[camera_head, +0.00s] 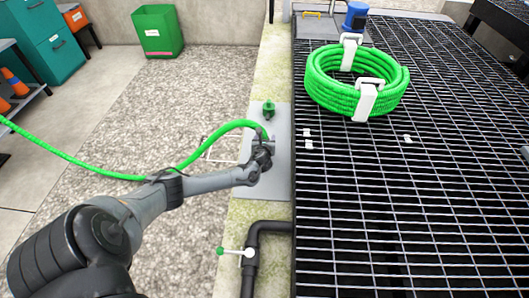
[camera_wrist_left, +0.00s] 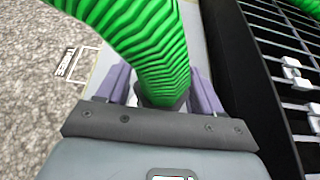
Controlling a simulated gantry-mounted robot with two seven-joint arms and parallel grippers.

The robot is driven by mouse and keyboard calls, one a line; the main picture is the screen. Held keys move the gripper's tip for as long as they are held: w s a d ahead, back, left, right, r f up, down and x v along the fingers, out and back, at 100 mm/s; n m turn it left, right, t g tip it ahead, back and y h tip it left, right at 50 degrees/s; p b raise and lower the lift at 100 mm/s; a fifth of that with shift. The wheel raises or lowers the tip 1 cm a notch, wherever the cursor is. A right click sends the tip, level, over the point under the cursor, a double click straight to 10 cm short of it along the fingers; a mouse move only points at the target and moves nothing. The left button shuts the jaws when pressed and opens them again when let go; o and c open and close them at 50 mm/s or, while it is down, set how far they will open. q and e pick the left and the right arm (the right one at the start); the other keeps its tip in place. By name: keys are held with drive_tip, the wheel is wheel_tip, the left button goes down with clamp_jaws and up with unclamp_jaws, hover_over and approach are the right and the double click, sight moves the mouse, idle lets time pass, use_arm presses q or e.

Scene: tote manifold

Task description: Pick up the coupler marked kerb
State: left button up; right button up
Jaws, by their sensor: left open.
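A green ribbed hose (camera_head: 230,128) arches over the concrete strip and comes down onto a grey plate (camera_head: 281,180). It also shows large in the left wrist view (camera_wrist_left: 150,45), where its lower end drops between my fingers. My left gripper (camera_head: 264,143) is at that end. In the left wrist view my left gripper (camera_wrist_left: 160,92) is open, with its two purple-grey fingers on either side of the hose end. The coupler at the hose end is mostly hidden by the hose and gripper. Lettering (camera_wrist_left: 67,61) beside the plate is not clearly readable. My right gripper is out of view.
A green fitting (camera_head: 268,109) stands on the plate beyond my gripper. A coiled green hose (camera_head: 330,92) lies on the black grating (camera_head: 430,200). A dark pipe with a green-ended valve handle (camera_head: 235,252) is nearer me. A green bin (camera_head: 158,31) stands behind.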

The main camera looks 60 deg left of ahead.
use_arm(q)
drive_tip(key=shift+c, duration=0.4)
clamp_jaws()
drive_tip(key=shift+r, duration=0.1)
